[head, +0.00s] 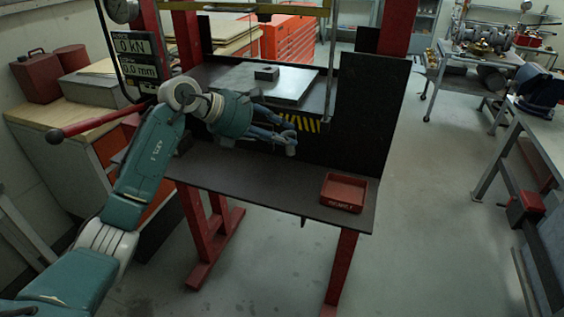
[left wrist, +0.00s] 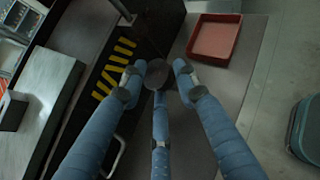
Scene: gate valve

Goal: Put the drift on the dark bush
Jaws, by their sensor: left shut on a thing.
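My left gripper (head: 288,141) has blue fingers and is over the dark bench in front of the press. In the left wrist view its fingertips (left wrist: 158,80) are closed around a round grey end, which I take to be the drift (left wrist: 157,74). The fingers hide much of it. A small dark block (head: 266,73) sits on the grey steel plate of the press, behind and above the gripper. It may carry the dark bush, but I cannot make out the bush itself. My right gripper is not in view.
A red tray (head: 343,192) stands on the right end of the dark bench (head: 265,192); its inside looks empty. Red press posts (head: 398,28) and a dark panel (head: 368,115) flank the work area. A yellow-black striped edge (head: 300,123) lies behind the gripper.

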